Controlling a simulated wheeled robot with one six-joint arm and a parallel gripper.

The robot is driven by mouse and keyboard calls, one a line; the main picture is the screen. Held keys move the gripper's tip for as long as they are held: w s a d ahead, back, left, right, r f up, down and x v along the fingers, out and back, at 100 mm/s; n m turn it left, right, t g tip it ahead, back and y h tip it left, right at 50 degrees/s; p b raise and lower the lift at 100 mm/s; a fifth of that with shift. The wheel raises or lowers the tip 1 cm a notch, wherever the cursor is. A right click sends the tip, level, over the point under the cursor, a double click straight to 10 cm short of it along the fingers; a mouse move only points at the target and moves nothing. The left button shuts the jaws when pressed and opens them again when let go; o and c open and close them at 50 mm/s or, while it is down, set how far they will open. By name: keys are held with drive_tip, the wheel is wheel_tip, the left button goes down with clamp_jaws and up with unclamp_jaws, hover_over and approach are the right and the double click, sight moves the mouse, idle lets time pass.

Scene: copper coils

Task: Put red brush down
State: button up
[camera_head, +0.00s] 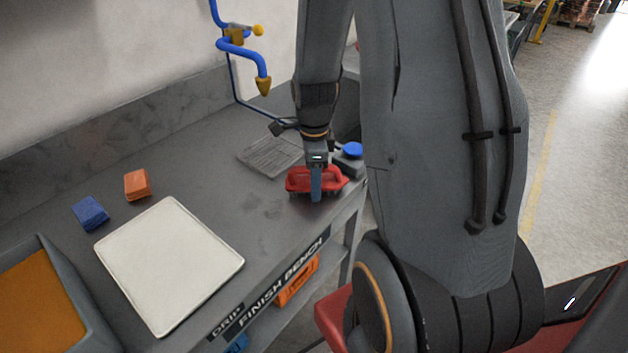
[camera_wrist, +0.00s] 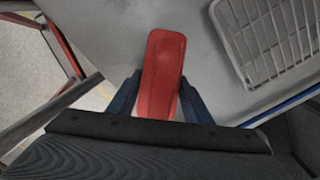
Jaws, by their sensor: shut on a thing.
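The red brush (camera_head: 300,181) is at the right end of the grey bench, close to its front edge. My gripper (camera_head: 316,190) points down over it and is shut on its red handle. In the wrist view the red brush (camera_wrist: 161,72) lies between the two blue fingers of my gripper (camera_wrist: 160,98). The brush looks level and at or just above the bench top; I cannot tell whether it touches. Its underside is mostly hidden.
A wire rack (camera_head: 268,155) lies behind the brush; a blue round knob (camera_head: 352,150) is to its right. A white tray (camera_head: 170,262), orange block (camera_head: 137,184), blue block (camera_head: 90,213) and grey bin (camera_head: 62,262) are left. Bare bench (camera_head: 215,185) lies between.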

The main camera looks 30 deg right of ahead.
drive_tip(key=shift+f, duration=0.15)
drive_tip(key=o, duration=1.1)
